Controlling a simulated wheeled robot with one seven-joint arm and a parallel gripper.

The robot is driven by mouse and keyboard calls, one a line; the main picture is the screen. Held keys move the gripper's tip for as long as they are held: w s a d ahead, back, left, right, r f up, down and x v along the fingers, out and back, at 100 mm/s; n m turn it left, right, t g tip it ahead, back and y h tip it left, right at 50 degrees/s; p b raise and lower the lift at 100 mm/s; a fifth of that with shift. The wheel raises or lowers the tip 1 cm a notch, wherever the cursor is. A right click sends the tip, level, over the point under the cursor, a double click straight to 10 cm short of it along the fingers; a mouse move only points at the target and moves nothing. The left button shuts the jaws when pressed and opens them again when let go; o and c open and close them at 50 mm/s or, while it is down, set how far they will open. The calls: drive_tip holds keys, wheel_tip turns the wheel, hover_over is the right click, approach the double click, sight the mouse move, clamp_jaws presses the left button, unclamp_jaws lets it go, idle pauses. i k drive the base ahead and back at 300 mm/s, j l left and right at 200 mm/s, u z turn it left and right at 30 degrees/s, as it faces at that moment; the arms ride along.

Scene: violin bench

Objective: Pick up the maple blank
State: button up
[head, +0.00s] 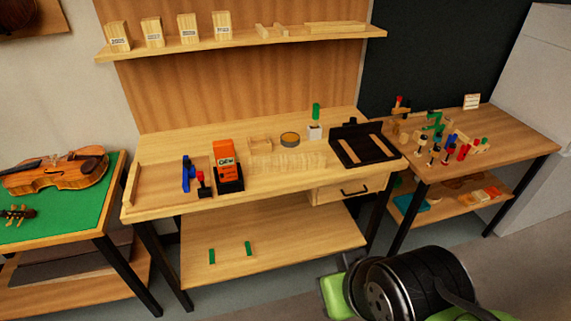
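I cannot tell for sure which piece is the maple blank. Several pale wooden blocks with white labels stand upright at the left of the upper shelf, the first one at its left end (118,37) and the last one nearer the middle (222,27). Their labels are too small to read surely. Smaller pale wood pieces (335,27) lie farther right on that shelf. A row of pale wood pieces (287,161) also lies on the middle bench. My black and green arm shows at the bottom right, apart from the bench. My gripper's fingers do not show.
The middle bench (150,202) carries an orange device (226,160), blue and red-topped tools, a round tin (290,139) and a black tray (362,145). A violin (60,172) lies on the green-topped left table. The right table (520,140) is crowded with small tools.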

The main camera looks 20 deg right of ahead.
sight(316, 161)
drive_tip(key=i+l+u, duration=0.25)
drive_tip(key=i+u, duration=0.15)
drive_tip(key=i+l+u, duration=0.75)
drive_tip(key=k+l, duration=0.05)
drive_tip(key=k, duration=0.05)
